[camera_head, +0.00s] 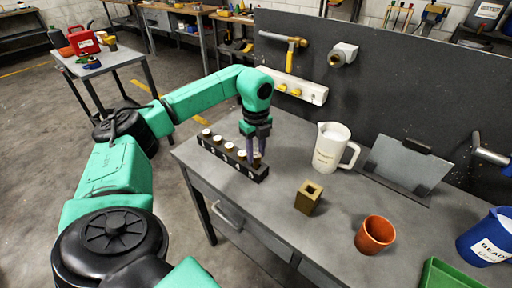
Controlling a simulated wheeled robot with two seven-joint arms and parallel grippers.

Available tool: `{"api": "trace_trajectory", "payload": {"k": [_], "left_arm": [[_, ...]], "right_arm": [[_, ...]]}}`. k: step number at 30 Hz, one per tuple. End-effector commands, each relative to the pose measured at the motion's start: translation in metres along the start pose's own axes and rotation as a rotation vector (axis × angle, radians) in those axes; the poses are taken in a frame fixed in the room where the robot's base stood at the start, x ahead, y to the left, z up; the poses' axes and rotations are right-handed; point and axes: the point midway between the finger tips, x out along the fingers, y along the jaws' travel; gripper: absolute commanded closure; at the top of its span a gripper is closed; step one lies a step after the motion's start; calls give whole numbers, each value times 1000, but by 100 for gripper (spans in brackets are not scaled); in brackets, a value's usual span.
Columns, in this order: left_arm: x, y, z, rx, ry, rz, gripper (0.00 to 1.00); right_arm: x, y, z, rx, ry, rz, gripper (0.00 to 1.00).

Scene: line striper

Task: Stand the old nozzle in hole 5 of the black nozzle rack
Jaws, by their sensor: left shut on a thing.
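The black nozzle rack (225,164) lies near the bench's left edge, with white numbers on its front face. Several brown nozzles with pale tops (217,140) stand in a row in it. My left gripper (255,160) points straight down at the rack's right end, by the number 5. It is shut on the old nozzle (257,156), a small brownish piece mostly hidden between the dark fingers. The nozzle looks upright at hole 5; I cannot tell how deep it sits. My right gripper is not in view.
A white jug (328,150), a brass-coloured block (308,199) and an orange cup (375,235) stand right of the rack. A grey plate stand (405,165), a blue bucket (485,240) and a green tray (448,275) are farther right. A dark panel (380,75) bounds the back.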

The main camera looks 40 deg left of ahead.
Motion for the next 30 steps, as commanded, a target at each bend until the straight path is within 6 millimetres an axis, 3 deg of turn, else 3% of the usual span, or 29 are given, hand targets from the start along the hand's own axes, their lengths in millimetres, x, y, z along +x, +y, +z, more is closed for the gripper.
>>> {"api": "trace_trajectory", "payload": {"k": [30], "left_arm": [[20,0,0,0,0,-1,100]], "right_arm": [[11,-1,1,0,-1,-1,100]]}}
